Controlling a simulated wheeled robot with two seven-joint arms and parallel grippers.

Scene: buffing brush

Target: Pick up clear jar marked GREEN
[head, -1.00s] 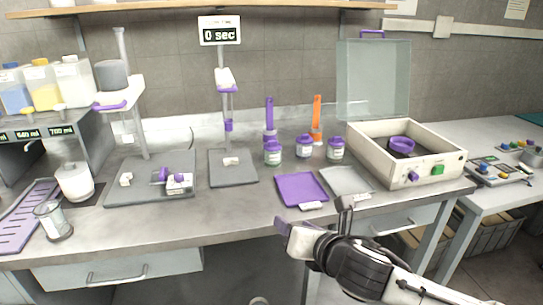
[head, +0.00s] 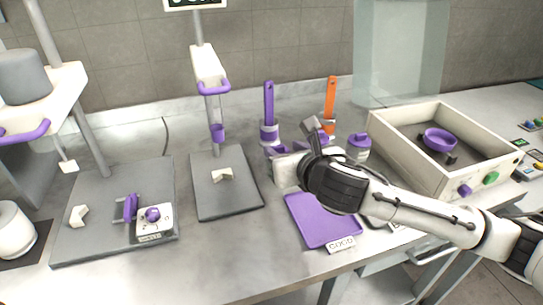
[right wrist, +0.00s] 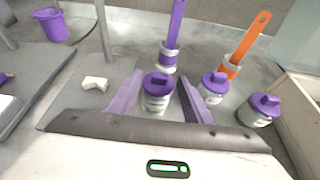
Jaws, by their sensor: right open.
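Three clear jars with purple lids stand at the back of the bench. In the right wrist view the left jar (right wrist: 157,93) is upright between the two fingers of my right gripper (right wrist: 161,82), with a gap on each side. The middle jar (right wrist: 212,88) is just right of the right finger, and the right jar (right wrist: 260,109) is farther right. The label words are too small to read. In the head view my right gripper (head: 293,141) is open and hides the left jar; the right jar (head: 358,147) shows beside it. My left gripper is not in view.
A purple-handled brush (head: 269,110) and an orange-handled brush (head: 331,100) stand close behind the jars. A purple tray (head: 322,222) lies in front. A grey stand base (head: 228,195) is at the left, and an open white box (head: 410,160) at the right.

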